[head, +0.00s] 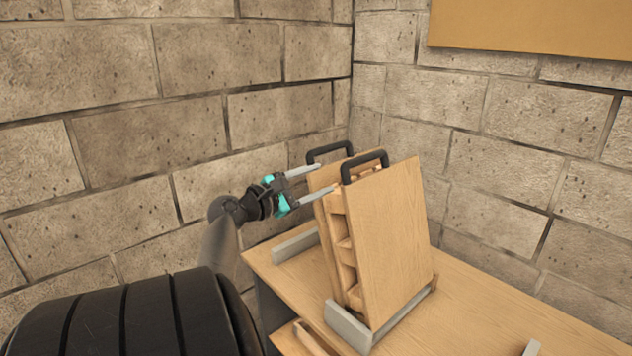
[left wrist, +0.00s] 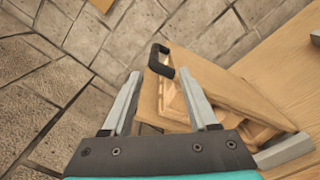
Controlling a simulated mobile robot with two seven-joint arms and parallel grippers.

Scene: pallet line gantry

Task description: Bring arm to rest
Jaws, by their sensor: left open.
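My left gripper (head: 326,178) is open, with its two pale fingers spread and nothing seen held between them. It reaches in from the left, and its fingertips are close to the upper left side of a wooden case (head: 392,240); I cannot tell whether they touch it. The case stands upright, slightly tilted, with shelf-like slots between its panels and two black handles (head: 366,159) on top. In the left wrist view, one black handle (left wrist: 153,61) shows just beyond the open fingers (left wrist: 159,76). My right gripper is not in view.
The case stands on a wooden table (head: 470,310) between grey brackets (head: 347,326). Another grey bracket (head: 294,246) is at the table's left edge. Stone block walls (head: 200,120) meet in a corner close behind. A tan board (head: 540,28) hangs at upper right. The table's right side is mostly clear.

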